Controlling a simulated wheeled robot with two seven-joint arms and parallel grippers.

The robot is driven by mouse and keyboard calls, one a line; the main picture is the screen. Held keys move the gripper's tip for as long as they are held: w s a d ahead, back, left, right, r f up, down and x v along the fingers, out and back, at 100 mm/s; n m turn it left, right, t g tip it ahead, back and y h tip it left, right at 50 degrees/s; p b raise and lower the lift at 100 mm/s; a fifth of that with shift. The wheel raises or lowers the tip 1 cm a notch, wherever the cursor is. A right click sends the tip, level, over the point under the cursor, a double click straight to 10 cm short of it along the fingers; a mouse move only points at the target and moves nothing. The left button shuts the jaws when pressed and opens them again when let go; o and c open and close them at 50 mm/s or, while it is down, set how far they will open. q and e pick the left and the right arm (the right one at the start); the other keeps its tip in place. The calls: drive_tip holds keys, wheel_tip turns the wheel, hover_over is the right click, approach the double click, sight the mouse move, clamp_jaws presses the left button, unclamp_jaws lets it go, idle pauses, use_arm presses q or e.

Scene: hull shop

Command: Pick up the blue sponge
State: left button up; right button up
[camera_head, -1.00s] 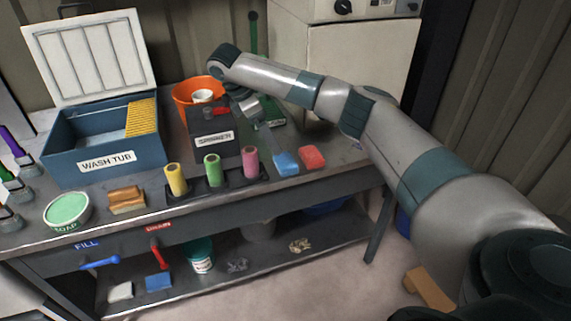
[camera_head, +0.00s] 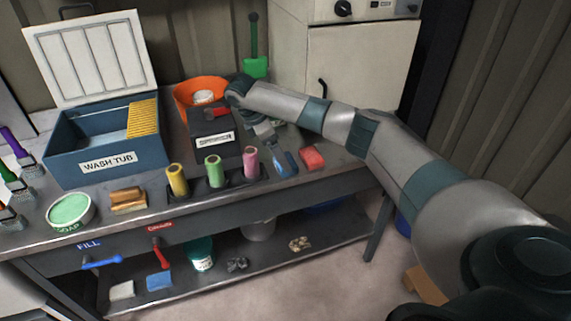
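The blue sponge (camera_head: 289,168) lies on the bench top to the right of the pink roll, just left of the red sponge (camera_head: 312,158). My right gripper (camera_head: 276,150) has come in from the right and points down at the blue sponge. Its fingertips are at or just above the sponge and cover part of it. I cannot tell whether the fingers touch it or how far apart they are. My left gripper is not in view.
Yellow, green and pink rolls (camera_head: 251,163) stand in a dark holder left of the gripper. A labelled dark box (camera_head: 213,124) and an orange bowl (camera_head: 183,97) are behind. The wash tub (camera_head: 75,167) stands at left. Another blue block (camera_head: 159,281) lies on the lower shelf.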

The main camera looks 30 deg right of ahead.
sight(295, 171)
drive_tip(key=p+x, duration=0.2)
drive_tip(key=x, duration=0.1)
drive_tip(key=shift+d+f, duration=0.25)
drive_tip(key=shift+d, duration=0.05)
drive_tip(key=shift+s+d+f, duration=0.1)
drive_tip(key=shift+d+f, duration=0.1)
drive_tip(key=shift+f, duration=0.35)
drive_tip(key=c, duration=1.1)
